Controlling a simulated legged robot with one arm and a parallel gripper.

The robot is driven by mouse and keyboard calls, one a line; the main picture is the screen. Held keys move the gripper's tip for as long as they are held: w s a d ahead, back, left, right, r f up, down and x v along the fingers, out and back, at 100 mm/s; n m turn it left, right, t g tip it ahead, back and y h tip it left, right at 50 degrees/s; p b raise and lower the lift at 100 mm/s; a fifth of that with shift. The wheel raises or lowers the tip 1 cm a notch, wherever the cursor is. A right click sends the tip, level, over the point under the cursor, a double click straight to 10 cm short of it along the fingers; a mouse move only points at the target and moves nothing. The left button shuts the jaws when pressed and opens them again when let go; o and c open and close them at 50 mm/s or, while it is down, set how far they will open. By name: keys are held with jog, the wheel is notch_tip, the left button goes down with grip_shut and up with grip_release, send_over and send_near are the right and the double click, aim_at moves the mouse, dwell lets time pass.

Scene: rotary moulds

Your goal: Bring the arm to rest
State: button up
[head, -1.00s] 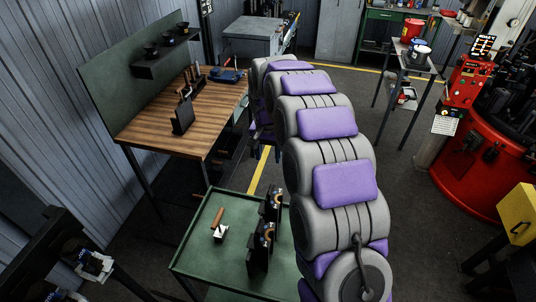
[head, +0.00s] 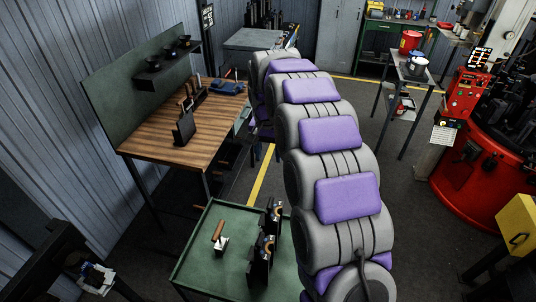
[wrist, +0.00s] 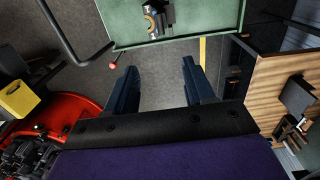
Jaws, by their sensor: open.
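My arm, grey segments with purple pads, reaches away from me through the middle of the head view; its gripper end is hidden there. In the wrist view my gripper (wrist: 162,88) shows two dark blue fingers spread wide apart, with nothing between them but floor. It hangs above the floor, clear of the green cart (wrist: 185,22) and the wooden workbench (wrist: 275,95).
The green cart (head: 200,254) stands left of my arm, with a wooden-handled tool (head: 219,236) and dark upright moulds (head: 264,249) on it. The workbench (head: 160,150) stands behind it. A red rotary machine (head: 465,182) is at right. Open floor (head: 405,215) lies between machine and arm.

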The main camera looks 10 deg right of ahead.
dwell(0.4)
jog(key=s+d+f+n+b, duration=0.1)
jog(key=s+f+b, duration=0.3)
jog(key=s, duration=1)
jog(key=s+d+f+n+g+b, duration=0.1)
jog(key=s+f+b, duration=0.3)
jog(key=s, duration=1.1)
jog(key=s+d+f+n+b, duration=0.2)
jog(key=s+b, duration=0.4)
jog(key=s, duration=0.8)
notch_tip(320, 180, down, 3)
jog(key=shift+s+d+r+g, duration=0.15)
jog(key=shift+d+g, duration=0.15)
jog(key=shift+d, duration=0.25)
jog(key=shift+d, duration=0.1)
